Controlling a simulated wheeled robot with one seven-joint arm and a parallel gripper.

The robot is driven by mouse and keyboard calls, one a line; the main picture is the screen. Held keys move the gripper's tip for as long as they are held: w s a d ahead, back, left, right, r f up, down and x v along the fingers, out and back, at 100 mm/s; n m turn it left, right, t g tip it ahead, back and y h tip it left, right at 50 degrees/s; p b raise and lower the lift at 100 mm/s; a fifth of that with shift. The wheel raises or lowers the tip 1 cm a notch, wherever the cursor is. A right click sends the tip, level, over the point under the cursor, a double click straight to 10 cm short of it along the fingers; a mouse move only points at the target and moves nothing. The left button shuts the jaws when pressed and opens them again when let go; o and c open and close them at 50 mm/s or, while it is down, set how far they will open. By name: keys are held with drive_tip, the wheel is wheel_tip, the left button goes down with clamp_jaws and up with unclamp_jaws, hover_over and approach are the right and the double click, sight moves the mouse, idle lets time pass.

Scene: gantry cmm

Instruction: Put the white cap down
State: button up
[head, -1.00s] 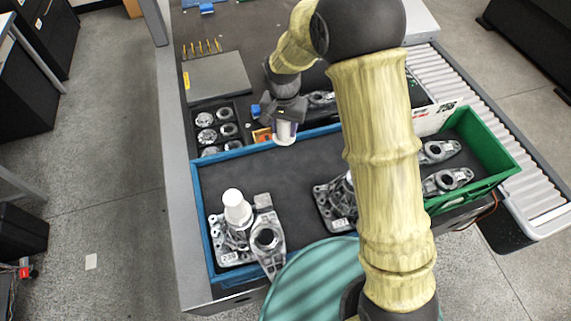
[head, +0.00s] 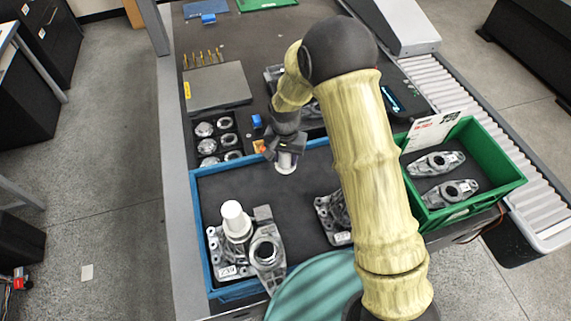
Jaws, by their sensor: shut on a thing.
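My gripper (head: 286,153) is in the head view, pointing down at the far edge of the blue-rimmed tray. It is shut on the white cap (head: 286,168), whose lower part shows below the fingers. The cap appears to hang above the tray's dark floor; I cannot tell the exact height. A second white, stepped cylinder (head: 235,218) stands upright on a grey casting (head: 231,255) at the tray's near left.
The blue-rimmed tray (head: 197,228) has bare dark floor in its middle. A second casting (head: 330,212) is partly behind my arm. A green bin (head: 497,190) with castings stands right. A black holder (head: 191,150) with round metal parts lies beyond the tray.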

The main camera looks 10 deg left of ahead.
sight(286, 165)
drive_tip(key=shift+f, duration=0.2)
drive_tip(key=shift+f+p, duration=0.5)
drive_tip(key=shift+f, duration=1.6)
drive_tip(key=shift+f, duration=0.15)
drive_tip(key=o, duration=1)
wheel_tip(286, 165, up, 12)
drive_tip(key=b, duration=0.3)
drive_tip(key=shift+r, duration=0.2)
